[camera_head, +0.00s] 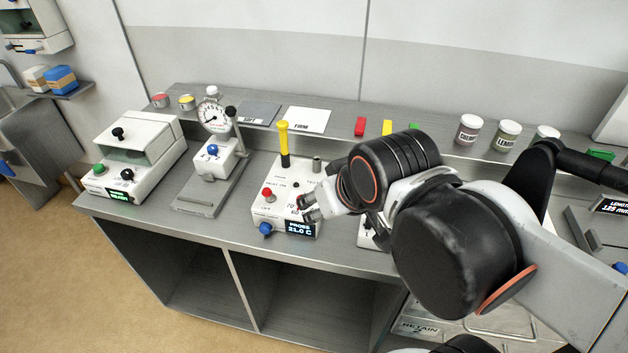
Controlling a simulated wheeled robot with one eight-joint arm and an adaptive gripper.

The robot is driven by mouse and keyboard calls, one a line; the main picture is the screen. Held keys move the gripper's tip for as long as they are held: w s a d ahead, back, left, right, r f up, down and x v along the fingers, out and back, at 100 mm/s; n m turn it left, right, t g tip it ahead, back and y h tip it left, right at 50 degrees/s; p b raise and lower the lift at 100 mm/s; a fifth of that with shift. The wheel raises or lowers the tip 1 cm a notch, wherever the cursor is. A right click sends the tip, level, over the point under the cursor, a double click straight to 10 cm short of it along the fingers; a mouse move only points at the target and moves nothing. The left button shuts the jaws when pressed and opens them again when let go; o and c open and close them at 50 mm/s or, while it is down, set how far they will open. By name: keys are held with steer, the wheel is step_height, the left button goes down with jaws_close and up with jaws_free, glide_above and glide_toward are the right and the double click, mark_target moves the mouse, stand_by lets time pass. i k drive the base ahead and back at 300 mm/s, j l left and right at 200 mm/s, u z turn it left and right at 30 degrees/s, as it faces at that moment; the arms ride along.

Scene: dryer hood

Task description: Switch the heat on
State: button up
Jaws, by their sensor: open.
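A white box unit (284,221) stands on the bench in the middle. It has a red knob (267,193) on its top, a blue knob (265,229) at its front left and a display (300,227) reading "PROBE 21.0 C". A yellow-handled probe (284,140) stands upright at its back. My gripper (307,207) is open and empty, with its fingertips over the right part of this unit, right of the red knob. Whether they touch it I cannot tell. My gripper and arm hide the unit's right side and some labels. No control clearly marked as heat is readable.
Left stand a dial gauge (213,117) and a white cabinet (130,157) with a green display. Another white unit (367,233) is mostly hidden behind my arm. Jars (468,130) and cards line the back shelf. The bench's front edge is close before the units.

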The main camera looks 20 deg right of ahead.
mark_target(267, 192)
steer(key=k+j+u, duration=0.1)
steer(key=j, duration=0.4)
steer(key=k+j+u, duration=0.15)
steer(key=j, duration=0.35)
steer(key=k+j+u, duration=0.1)
steer(key=j, duration=0.4)
steer(key=k+j+u, duration=0.1)
steer(key=j, duration=0.4)
steer(key=i+l, duration=0.1)
steer(key=l, duration=0.25)
steer(key=z, duration=0.05)
